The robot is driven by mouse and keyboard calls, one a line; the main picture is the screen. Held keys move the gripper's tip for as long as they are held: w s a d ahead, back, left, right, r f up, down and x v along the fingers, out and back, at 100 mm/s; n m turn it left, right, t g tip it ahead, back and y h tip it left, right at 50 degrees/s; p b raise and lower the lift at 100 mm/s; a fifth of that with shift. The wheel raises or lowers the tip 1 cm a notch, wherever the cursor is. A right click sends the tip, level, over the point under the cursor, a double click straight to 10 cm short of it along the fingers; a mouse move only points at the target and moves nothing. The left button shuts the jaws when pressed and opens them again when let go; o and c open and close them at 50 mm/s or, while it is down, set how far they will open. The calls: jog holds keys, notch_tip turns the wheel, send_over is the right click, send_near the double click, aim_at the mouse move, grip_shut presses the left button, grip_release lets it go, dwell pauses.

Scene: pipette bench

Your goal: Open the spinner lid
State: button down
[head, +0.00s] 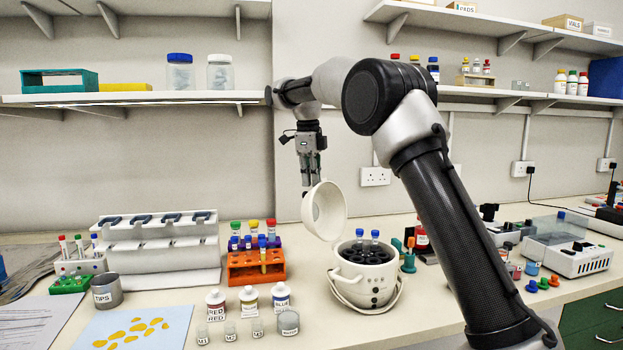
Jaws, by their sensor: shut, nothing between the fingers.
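The spinner (366,277) is a small white round machine on the bench, right of centre in the head view. Its lid (328,211) stands raised, tilted up on the left rear side, with its hollow inner face turned toward the camera's right. The dark rotor is exposed, and two blue-capped tubes (366,236) stand in it. My gripper (309,184) points down just above and behind the lid's upper edge. Its fingers are shut with nothing between them. I cannot tell whether the fingertips touch the lid.
An orange tube rack (256,268) stands left of the spinner. Labelled bottles (249,300) and small vials stand in front of it. A white pipette stand (158,245) is farther left. Teal and red items (409,262) sit close to the spinner's right. Shelves (135,98) hang above.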

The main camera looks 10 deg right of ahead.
jog(key=shift+f, duration=0.2)
notch_tip(320, 180, up, 10)
jog(key=r, duration=0.1)
jog(key=s+d+r+n+t, duration=0.1)
jog(key=s+d+r+n, duration=0.45)
jog(key=s, duration=0.25)
jog(key=s+d+f+n, duration=0.2)
jog(key=s+d+n, duration=0.15)
jog(key=s, duration=0.25)
jog(key=s+d+f+n, duration=0.2)
jog(key=s+d+n, duration=0.15)
jog(key=s, duration=0.35)
jog(key=s+d+f+n+t, duration=0.2)
jog(key=s+d+f+n, duration=0.2)
jog(key=s+f+n, duration=0.8)
jog(key=s+f, duration=0.7)
jog(key=s, duration=0.4)
jog(key=shift+f+t+y, duration=0.3)
jog(key=shift+y, duration=0.1)
